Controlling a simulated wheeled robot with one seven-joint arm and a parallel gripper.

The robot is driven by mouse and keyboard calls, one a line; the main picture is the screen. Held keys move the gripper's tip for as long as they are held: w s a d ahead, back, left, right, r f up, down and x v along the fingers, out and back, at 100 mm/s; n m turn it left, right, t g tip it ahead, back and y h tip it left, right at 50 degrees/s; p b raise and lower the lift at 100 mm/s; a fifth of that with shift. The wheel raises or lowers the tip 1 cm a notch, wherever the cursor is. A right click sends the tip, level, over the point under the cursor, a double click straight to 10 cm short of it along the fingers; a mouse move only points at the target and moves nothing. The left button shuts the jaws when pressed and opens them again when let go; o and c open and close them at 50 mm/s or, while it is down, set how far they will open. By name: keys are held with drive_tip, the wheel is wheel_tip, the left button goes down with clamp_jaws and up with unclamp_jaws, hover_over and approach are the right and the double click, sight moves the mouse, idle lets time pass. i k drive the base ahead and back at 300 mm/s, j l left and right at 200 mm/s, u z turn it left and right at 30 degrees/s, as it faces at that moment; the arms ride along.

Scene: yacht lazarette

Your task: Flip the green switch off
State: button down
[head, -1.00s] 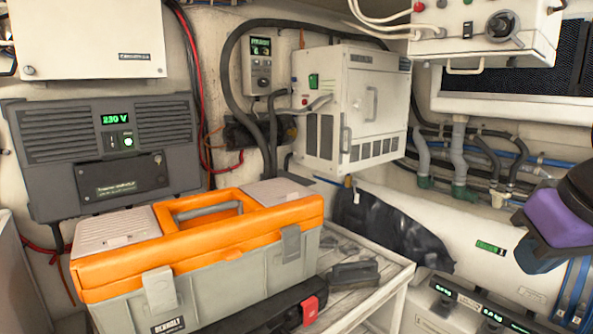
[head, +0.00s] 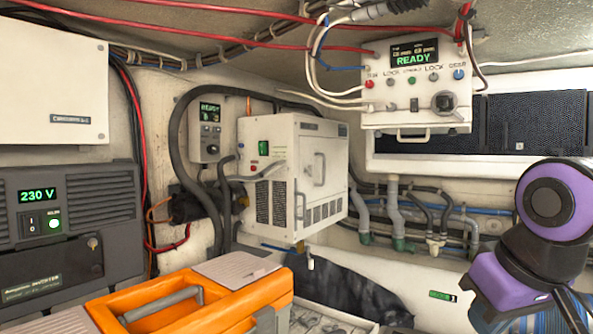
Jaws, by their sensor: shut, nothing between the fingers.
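A green rocker switch (head: 263,147) sits on the left face of a white wall-mounted cabinet (head: 282,185), above a small red button. The switch is small here, and I cannot tell which way it is tipped. Part of my own purple and black arm (head: 550,225) shows at the right edge, well apart from the cabinet. My gripper is not visible in this view.
An orange and grey toolbox (head: 235,297) stands in front, below the cabinet. A dark inverter (head: 100,205) reading 230 V is at left. A white control box (head: 415,110) reading READY hangs at upper right. Thick hoses run beside the cabinet's left face.

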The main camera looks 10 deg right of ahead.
sight(262, 146)
drive_tip(key=i+l, duration=0.15)
drive_tip(key=l, duration=0.2)
drive_tip(key=i+l, duration=0.2)
drive_tip(key=l, duration=0.15)
drive_tip(key=i+l, duration=0.15)
drive_tip(key=l, duration=0.2)
drive_tip(key=i+l, duration=0.15)
drive_tip(key=l, duration=0.2)
drive_tip(key=i+l, duration=0.2)
drive_tip(key=l, duration=0.15)
drive_tip(key=u, duration=1.3)
